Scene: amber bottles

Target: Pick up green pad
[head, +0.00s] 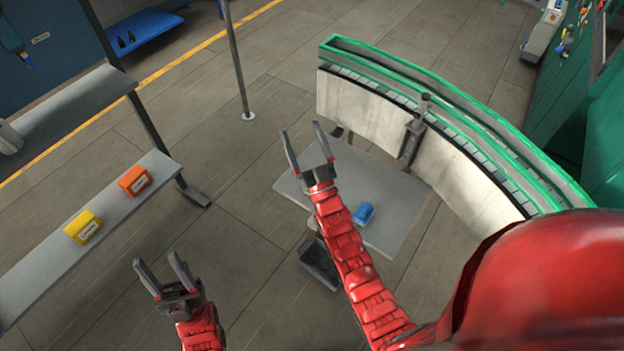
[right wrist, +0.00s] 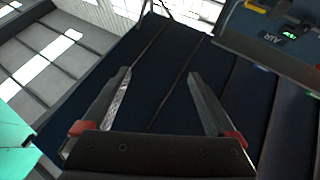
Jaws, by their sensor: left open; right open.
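I cannot make out a green pad in either view. My left gripper (head: 158,262) is open and empty at the lower left of the head view, above the floor and right of the grey shelf. My right gripper (head: 301,130) is open and empty near the middle, in front of the curved conveyor and over the far left part of the small grey table. In the right wrist view the right gripper (right wrist: 157,74) shows two spread fingers with nothing between them, against a dark blue panelled surface.
A yellow box (head: 83,227) and an orange box (head: 135,180) stand on the grey shelf (head: 60,270). A blue object (head: 364,213) lies on the small grey table (head: 400,222). A green-edged curved conveyor (head: 440,92) stands at the right. A thin pole (head: 235,60) rises behind.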

